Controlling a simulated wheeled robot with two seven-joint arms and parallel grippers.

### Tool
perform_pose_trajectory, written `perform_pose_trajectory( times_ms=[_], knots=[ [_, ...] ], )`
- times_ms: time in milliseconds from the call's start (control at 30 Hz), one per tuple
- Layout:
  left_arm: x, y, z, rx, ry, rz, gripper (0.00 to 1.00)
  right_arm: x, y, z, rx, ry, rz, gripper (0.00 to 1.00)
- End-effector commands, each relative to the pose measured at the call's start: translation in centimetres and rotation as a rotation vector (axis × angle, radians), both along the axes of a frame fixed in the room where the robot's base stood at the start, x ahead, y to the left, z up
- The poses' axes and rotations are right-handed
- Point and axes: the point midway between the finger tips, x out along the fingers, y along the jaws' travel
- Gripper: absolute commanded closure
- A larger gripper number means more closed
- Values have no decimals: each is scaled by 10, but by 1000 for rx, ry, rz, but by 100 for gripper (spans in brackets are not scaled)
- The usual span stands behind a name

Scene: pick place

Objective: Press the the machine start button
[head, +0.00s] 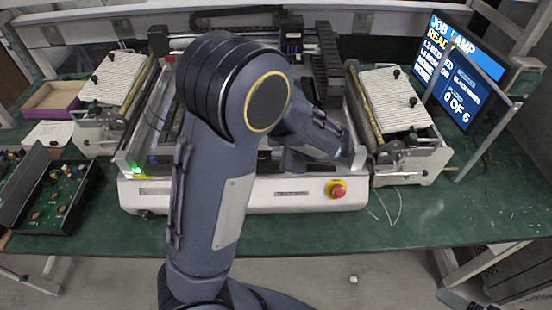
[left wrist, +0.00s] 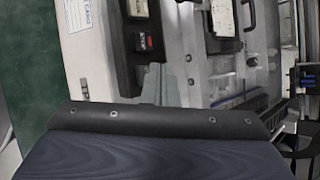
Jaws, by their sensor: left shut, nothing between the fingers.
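The long white machine (head: 245,198) stands on the table in the head view. A green-lit spot (head: 137,171) glows at its front left corner, and a red mushroom button on a yellow base (head: 337,189) sits on its front right. I cannot tell which control is the start button. My left gripper (head: 292,162) is over the machine's right half, left of and behind the red button, apart from it. It is shut and empty, partly hidden by the arm. My right gripper is not in view.
A screen (head: 465,75) reading "0 OF 6" stands at the back right. Feeder units (head: 405,100) flank the machine. A black tray of circuit boards (head: 60,200) lies at the left. The green table (head: 440,215) is clear at the front right.

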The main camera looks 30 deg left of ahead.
Motion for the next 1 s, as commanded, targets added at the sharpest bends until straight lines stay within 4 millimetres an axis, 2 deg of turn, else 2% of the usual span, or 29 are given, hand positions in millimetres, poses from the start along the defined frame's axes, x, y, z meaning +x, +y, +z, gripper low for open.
perform_pose_trajectory(
  times_ms=[1000],
  knots=[
    [0, 0, -9, 0, 0, 0, 100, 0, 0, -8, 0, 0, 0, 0]
  ],
)
